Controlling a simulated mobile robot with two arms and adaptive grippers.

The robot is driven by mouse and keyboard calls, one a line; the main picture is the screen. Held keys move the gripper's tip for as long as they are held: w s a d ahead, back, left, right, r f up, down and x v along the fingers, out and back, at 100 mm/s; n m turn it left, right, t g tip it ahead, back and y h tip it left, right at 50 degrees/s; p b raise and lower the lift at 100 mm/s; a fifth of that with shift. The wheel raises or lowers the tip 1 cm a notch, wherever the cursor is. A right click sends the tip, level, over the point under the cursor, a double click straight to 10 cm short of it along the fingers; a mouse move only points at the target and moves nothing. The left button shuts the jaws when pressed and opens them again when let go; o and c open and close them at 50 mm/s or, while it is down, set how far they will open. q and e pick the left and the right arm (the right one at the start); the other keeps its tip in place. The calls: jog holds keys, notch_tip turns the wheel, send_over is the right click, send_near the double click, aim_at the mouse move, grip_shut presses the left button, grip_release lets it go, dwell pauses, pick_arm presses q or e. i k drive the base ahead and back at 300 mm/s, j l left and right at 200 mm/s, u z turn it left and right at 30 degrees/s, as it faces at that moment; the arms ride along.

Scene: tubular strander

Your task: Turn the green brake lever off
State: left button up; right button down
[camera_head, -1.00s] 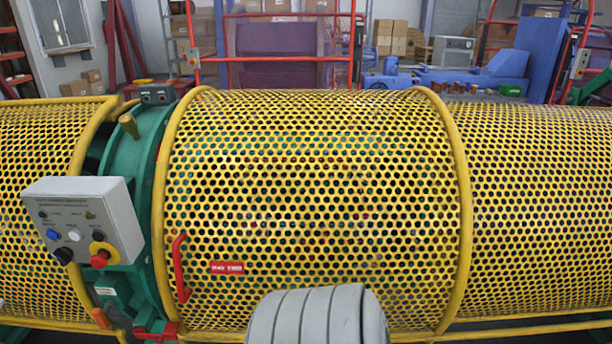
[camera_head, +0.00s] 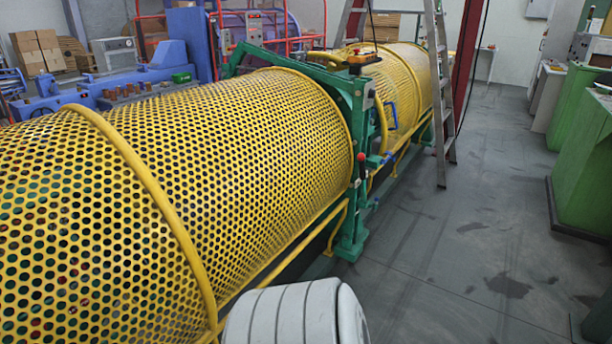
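The strander lies under a yellow perforated guard (camera_head: 250,140) that runs from the lower left toward the back middle. A green frame (camera_head: 352,205) stands at the end of the nearer guard. A thin upright lever with a red knob (camera_head: 361,158) is on this frame, with small blue parts beside it. I cannot tell whether this is the brake lever, and I make out no clearly green lever. Neither gripper is in view. A grey ribbed part at the bottom middle appears to be mine.
A stepladder (camera_head: 437,90) stands beside the farther guard, near a dark red post (camera_head: 466,60). Green cabinets (camera_head: 588,140) line the right. The grey floor (camera_head: 450,250) between is mostly clear. Blue machinery (camera_head: 165,65) and cardboard boxes (camera_head: 38,52) are at the back left.

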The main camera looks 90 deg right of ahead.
aim_at(364, 183)
jog(key=z, duration=3.2)
jog(key=i+z, duration=0.2)
jog(key=i, duration=0.55)
